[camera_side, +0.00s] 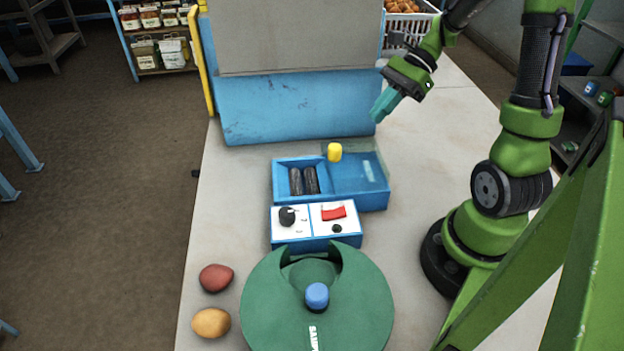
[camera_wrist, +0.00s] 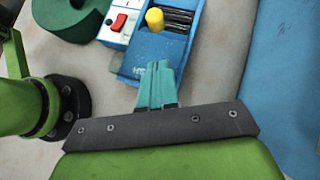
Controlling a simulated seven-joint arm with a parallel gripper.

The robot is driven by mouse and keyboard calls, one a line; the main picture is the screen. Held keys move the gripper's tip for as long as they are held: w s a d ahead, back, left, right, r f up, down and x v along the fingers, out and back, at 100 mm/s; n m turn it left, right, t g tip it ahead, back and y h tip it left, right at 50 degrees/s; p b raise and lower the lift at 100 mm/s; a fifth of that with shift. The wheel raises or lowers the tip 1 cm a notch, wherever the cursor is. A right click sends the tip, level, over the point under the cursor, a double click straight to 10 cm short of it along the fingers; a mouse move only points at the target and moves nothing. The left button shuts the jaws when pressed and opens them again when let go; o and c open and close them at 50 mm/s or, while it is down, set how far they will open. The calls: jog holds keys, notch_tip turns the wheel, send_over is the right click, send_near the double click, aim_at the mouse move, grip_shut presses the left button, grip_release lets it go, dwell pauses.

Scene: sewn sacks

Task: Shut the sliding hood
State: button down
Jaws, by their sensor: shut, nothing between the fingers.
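The blue box (camera_side: 288,202) stands in the middle of the bench. A see-through hood (camera_side: 362,170) with a yellow knob (camera_side: 335,152) covers its right part. The left part is open and shows dark rod-like pieces (camera_side: 304,181) inside. In the wrist view the yellow knob (camera_wrist: 154,20) is just beyond my fingertips, with the dark pieces (camera_wrist: 178,18) beside it. My gripper (camera_side: 378,116) has teal fingers and is above the bench, right of and behind the box, apart from the knob. Its fingers (camera_wrist: 158,66) are shut and empty.
A switch box (camera_side: 316,228) with a black knob and red switch sits in front of the blue box. Nearer is a round green container (camera_side: 262,300) with a blue knob. Two potatoes (camera_side: 212,322) lie at left. A large blue panel (camera_side: 290,108) stands behind.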

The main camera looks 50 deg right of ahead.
aim_at(351, 150)
jog(key=x, duration=0.4)
jog(key=a, duration=0.1)
jog(key=w+a, duration=0.1)
jog(key=a, duration=0.1)
jog(key=shift+a+f, duration=0.1)
jog(key=shift+a, duration=0.05)
jog(key=shift+w+a, duration=0.2)
jog(key=shift+a, duration=0.2)
jog(key=w+a, duration=0.8)
